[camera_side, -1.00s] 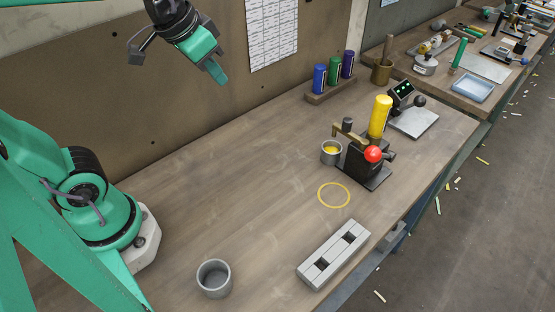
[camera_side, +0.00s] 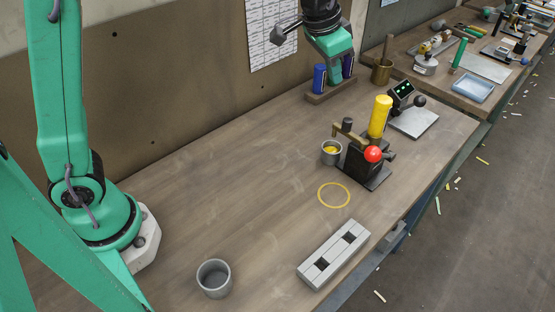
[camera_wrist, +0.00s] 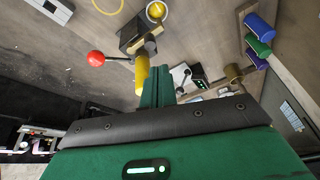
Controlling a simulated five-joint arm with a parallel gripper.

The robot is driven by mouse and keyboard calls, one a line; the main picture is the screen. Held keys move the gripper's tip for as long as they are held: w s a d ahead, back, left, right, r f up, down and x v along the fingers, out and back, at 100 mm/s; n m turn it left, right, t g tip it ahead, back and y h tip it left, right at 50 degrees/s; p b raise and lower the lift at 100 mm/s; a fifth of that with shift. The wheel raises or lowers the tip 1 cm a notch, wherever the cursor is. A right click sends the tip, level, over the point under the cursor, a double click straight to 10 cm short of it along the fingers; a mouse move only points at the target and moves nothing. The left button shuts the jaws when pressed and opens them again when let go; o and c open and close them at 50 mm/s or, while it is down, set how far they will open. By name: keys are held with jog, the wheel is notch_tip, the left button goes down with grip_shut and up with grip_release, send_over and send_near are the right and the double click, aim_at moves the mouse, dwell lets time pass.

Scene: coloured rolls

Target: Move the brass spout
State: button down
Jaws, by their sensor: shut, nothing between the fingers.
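The brass spout (camera_side: 352,135) is on top of a black dispenser block (camera_side: 364,162). Its end reaches over a small grey cup (camera_side: 331,152) with yellow contents, which also shows in the wrist view (camera_wrist: 156,10). The block has a red ball knob (camera_side: 373,154) and an upright yellow roll (camera_side: 380,116). My gripper (camera_side: 336,84) is shut and empty, high up in front of the rack of rolls in the side view. It hides the green roll there. The gripper's green fingers also show in the wrist view (camera_wrist: 156,82), pointing towards the dispenser area.
The rack (camera_side: 331,92) holds a blue roll (camera_side: 319,77) and others. A device with green lights (camera_side: 403,88) stands behind the dispenser. A yellow ring (camera_side: 334,195) marks the bench. An empty grey cup (camera_side: 214,278) and a slotted grey block (camera_side: 334,253) are nearer. The bench middle is clear.

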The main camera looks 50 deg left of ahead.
jog(key=shift+w+d+f, duration=1)
jog(key=shift+w+d, duration=0.2)
jog(key=shift+w, duration=0.05)
send_near(351, 134)
jog(key=w+f, duration=0.4)
jog(key=w, duration=0.1)
jog(key=shift+f, duration=0.4)
jog(key=shift+w, duration=0.15)
